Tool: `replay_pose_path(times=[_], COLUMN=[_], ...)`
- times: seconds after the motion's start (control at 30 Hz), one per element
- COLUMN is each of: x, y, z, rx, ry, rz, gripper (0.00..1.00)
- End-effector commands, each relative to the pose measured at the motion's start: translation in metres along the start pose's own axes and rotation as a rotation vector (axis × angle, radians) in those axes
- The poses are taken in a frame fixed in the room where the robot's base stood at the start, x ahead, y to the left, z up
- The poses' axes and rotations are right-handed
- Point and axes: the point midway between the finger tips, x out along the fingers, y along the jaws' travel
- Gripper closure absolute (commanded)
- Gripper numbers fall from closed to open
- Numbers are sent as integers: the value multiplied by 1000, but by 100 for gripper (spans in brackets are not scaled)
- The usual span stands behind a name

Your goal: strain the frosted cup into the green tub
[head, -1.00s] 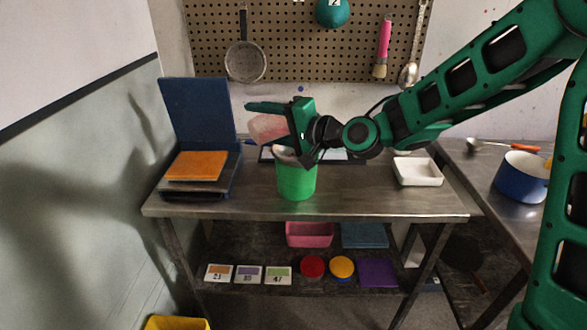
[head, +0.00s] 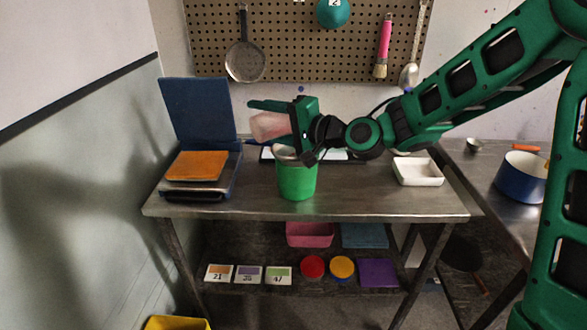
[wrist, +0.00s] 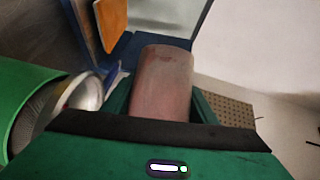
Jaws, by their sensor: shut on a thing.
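My gripper (head: 284,112) is shut on the frosted cup (head: 267,127), a translucent pinkish cup lying well over on its side. The cup is above and slightly left of the green tub (head: 296,182), which stands upright on the steel table. A pale metal strainer (head: 284,154) sits at the tub's mouth. In the wrist view the cup (wrist: 162,85) is between the fingers, with the strainer (wrist: 88,94) and the green tub's rim (wrist: 22,75) to the left. The cup's opening and any liquid stream cannot be made out. The tub's inside is mostly hidden.
A blue open case (head: 197,110) with an orange pad (head: 196,166) stands left of the tub. A white tray (head: 418,173) is on the right of the table. A blue pot (head: 522,178) stands on the side table. A pegboard (head: 300,45) with hanging tools is behind.

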Motion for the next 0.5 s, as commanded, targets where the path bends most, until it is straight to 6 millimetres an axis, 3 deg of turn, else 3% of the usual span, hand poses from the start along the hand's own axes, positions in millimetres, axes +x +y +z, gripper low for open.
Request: replay_pose_path(times=[0.5], x=[-1], y=[-2], z=[-1], rx=[33], ry=[-2], rz=[-14], gripper=[75])
